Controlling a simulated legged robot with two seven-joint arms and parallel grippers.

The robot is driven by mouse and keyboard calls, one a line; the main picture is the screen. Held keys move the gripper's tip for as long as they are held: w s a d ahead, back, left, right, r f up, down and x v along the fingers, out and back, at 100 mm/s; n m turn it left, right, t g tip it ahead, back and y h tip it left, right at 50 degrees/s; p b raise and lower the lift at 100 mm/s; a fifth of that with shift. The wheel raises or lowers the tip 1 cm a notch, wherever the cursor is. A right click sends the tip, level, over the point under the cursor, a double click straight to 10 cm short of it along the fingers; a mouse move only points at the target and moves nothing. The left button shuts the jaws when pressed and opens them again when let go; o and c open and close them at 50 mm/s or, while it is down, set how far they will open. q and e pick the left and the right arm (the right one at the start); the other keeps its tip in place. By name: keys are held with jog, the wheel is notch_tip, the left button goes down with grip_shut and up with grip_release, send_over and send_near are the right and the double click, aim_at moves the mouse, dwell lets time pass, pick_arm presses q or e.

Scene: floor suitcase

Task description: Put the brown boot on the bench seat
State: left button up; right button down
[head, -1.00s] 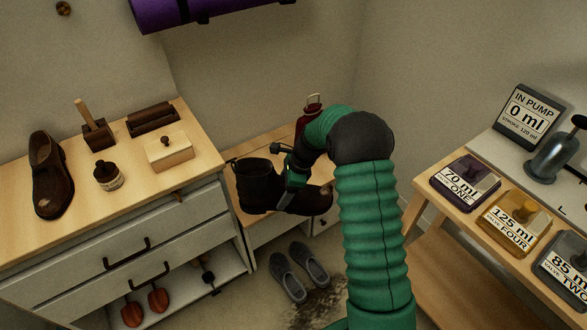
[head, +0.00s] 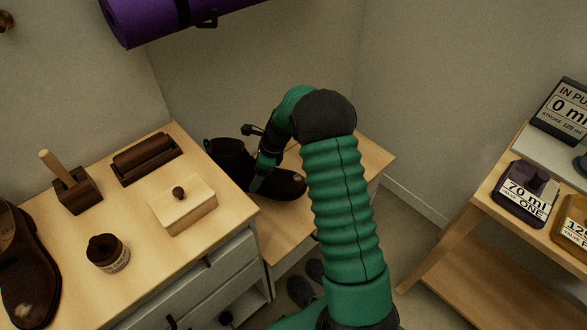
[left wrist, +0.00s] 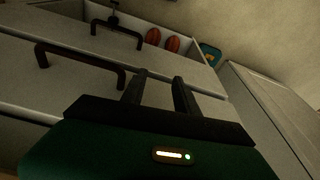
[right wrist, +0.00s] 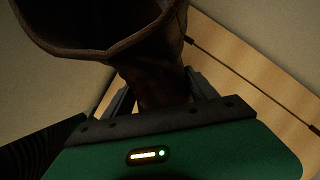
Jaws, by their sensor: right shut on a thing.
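The dark brown boot (head: 285,184) is upright in my right gripper (head: 258,182), over the wooden bench seat (head: 365,160) near the back wall. I cannot tell whether its sole touches the seat. In the right wrist view the boot's open top and ankle (right wrist: 150,85) rise between the fingers of my right gripper (right wrist: 160,95), which is shut on it. Pale wood shows behind it. My left gripper (left wrist: 160,85) shows only in the left wrist view, with its fingers apart and empty, in front of the drawer cabinet (left wrist: 60,60).
The cabinet top left of the bench holds a brown shoe (head: 25,265), a jar (head: 107,253), a wooden box (head: 183,205) and brushes (head: 146,160). Grey slippers (head: 303,290) lie on the floor. A side table with labelled bottles (head: 525,193) stands at right.

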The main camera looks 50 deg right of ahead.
jog(key=shift+w+d+f, duration=0.1)
jog(key=shift+f, duration=0.1)
notch_tip(320, 180, down, 9)
jog(key=b, duration=0.4)
jog(key=shift+f+b, duration=0.2)
jog(key=shift+b, duration=0.15)
jog(key=shift+r, duration=0.15)
jog(key=shift+c, duration=1.4)
grip_release()
jog(key=p+v, duration=0.4)
jog(key=v, duration=0.7)
jog(key=shift+p, duration=0.35)
jog(key=shift+s+d+r, duration=0.1)
jog(key=shift+s+r, duration=0.25)
